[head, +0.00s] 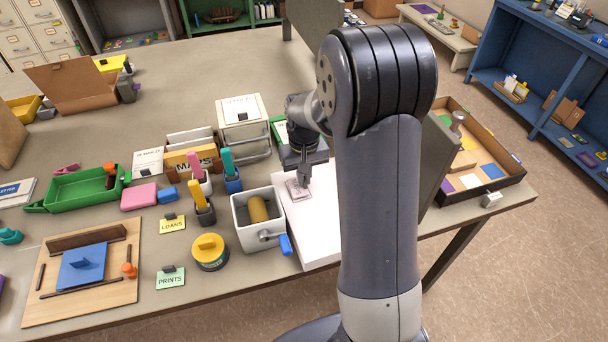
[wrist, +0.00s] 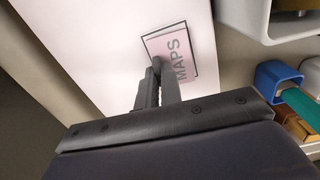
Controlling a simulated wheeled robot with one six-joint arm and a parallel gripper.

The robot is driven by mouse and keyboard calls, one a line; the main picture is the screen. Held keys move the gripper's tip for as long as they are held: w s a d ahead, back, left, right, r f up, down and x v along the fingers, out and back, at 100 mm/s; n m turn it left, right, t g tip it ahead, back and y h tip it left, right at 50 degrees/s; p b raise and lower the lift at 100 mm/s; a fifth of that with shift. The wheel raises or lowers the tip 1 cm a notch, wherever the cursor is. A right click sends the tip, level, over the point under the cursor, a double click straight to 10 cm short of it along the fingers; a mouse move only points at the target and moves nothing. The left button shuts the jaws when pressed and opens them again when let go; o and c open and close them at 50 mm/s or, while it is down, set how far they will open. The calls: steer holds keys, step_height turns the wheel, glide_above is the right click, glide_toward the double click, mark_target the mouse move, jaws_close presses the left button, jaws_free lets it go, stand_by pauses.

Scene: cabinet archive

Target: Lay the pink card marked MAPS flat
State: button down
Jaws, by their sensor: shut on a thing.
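The pink card marked MAPS (wrist: 173,50) shows in the wrist view at my fingertips, over a white surface. In the head view the pink card (head: 297,188) is at the upper left part of the white board (head: 308,226). My gripper (head: 304,176) points down at it; in the wrist view my gripper (wrist: 157,75) is shut on the near edge of the card. The card looks flat or nearly flat against the white surface, but I cannot tell whether it touches it. The fingers hide a small part of its edge.
A grey box with a blue-handled crank (head: 246,238) stands just left of the white board. Cups with coloured sticks (head: 232,180) stand behind it. Yellow LOANS (head: 172,224) and green PRINTS (head: 171,279) cards lie further left. A shallow tray (head: 509,181) is at the right.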

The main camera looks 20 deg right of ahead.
stand_by(0.4)
steer(key=shift+f+b, duration=0.35)
steer(key=shift+f, duration=0.1)
steer(key=c, duration=1.5)
jaws_free()
steer(key=shift+r, duration=0.15)
steer(key=shift+c, duration=0.4)
steer(key=shift+r+p, duration=2.6)
steer(key=shift+r, duration=0.85)
